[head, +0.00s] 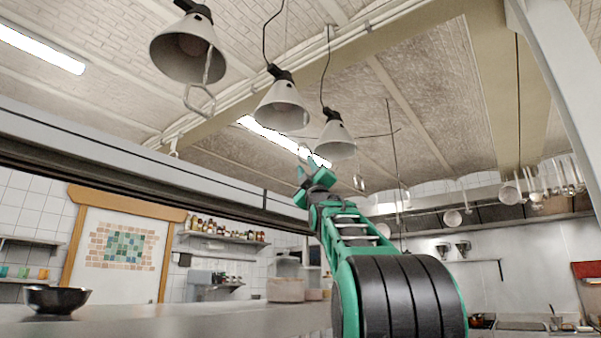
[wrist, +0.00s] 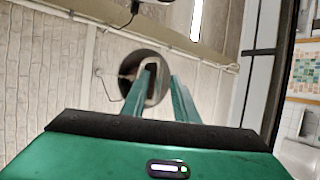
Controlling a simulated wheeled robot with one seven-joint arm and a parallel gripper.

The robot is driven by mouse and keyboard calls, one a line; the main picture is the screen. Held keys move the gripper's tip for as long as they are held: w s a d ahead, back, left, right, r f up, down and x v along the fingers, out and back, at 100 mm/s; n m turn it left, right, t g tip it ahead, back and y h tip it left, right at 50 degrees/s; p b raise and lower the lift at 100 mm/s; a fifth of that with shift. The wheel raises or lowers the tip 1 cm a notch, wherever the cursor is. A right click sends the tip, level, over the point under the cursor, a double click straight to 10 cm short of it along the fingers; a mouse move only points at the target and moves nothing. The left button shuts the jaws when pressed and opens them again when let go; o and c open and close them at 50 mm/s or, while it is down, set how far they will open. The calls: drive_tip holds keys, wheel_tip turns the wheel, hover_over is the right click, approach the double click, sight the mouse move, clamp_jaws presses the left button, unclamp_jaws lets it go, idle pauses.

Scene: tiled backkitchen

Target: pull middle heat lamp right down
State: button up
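Three heat lamps with pale conical shades hang from the ceiling in the head view. The middle lamp (head: 281,106) hangs between the large left lamp (head: 186,52) and the right lamp (head: 336,140). My green gripper (head: 308,168) is raised just below the middle and right lamps. In the wrist view, my gripper (wrist: 164,82) is open, with two green fingers reaching toward a lamp's dark round underside (wrist: 128,68). A pale handle loop (wrist: 153,95) shows by the fingers, overlapping the left one. I cannot tell whether they touch, or which lamp this is.
A long grey beam (head: 150,160) runs along the left below the lamps. A counter (head: 200,318) with a black bowl (head: 57,298) lies lower down. Utensils hang from a rail at the right. A lit tube (head: 270,135) is on the ceiling behind the lamps.

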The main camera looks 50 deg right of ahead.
clamp_jaws()
idle(1.2)
